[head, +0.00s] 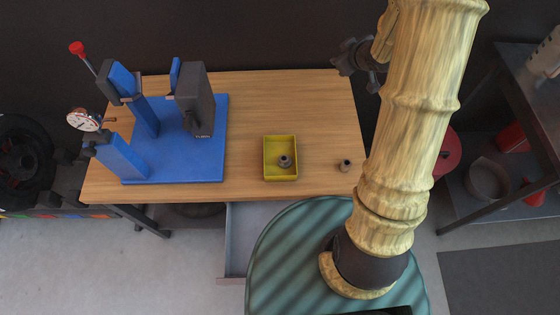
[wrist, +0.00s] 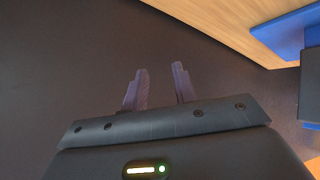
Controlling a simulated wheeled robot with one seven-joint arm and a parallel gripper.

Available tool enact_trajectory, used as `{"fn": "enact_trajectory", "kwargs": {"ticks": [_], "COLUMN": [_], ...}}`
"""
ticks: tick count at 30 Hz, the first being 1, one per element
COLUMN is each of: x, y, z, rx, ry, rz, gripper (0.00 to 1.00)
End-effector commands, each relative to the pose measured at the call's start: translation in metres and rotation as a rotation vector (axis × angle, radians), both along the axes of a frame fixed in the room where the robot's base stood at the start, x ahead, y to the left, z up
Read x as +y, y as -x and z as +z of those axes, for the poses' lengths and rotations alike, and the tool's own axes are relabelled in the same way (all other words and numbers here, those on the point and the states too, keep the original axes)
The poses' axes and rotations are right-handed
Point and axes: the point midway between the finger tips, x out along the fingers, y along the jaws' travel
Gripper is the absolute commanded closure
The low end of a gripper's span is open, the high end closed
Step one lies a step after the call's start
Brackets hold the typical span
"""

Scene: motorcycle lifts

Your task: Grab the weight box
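The weight box is a small open yellow box (head: 267,172) on the wooden table, right of its middle near the front edge. A small dark weight (head: 285,161) sits inside it. A similar small weight (head: 345,165) stands on the tabletop to the right of the box. My gripper (head: 343,58) is above and beyond the table's back right corner, well away from the box. In the wrist view the two fingers of my gripper (wrist: 157,69) stand apart with nothing between them. The box does not show in the wrist view.
A blue balancing stand (head: 190,163) with uprights, a dark block and a dial gauge (head: 84,120) fills the table's left half. An open drawer (head: 235,240) juts out below the front edge. A dark shelf rack (head: 515,55) stands at the right. The tabletop around the box is mostly clear.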

Motion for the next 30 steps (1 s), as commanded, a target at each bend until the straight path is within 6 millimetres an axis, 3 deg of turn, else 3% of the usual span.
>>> {"fn": "enact_trajectory", "kwargs": {"ticks": [1, 3, 7, 11, 15, 21, 30], "x": [-0.002, 0.0, 0.006, 0.01, 0.007, -0.001, 0.0], "y": [-0.009, -0.017, -0.013, 0.011, 0.054, 0.093, 0.096], "z": [-0.021, -0.039, -0.078, -0.118, -0.154, -0.172, -0.171], "rx": [-0.021, -0.049, -0.07, -0.047, 0.016, 0.087, 0.092], "ry": [-0.011, -0.034, -0.111, -0.229, -0.387, -0.527, -0.539], "rz": [0.076, 0.194, 0.423, 0.649, 0.86, 1.005, 1.015], "gripper": [0.72, 0.72, 0.72, 0.72, 0.72, 0.72, 0.72]}}
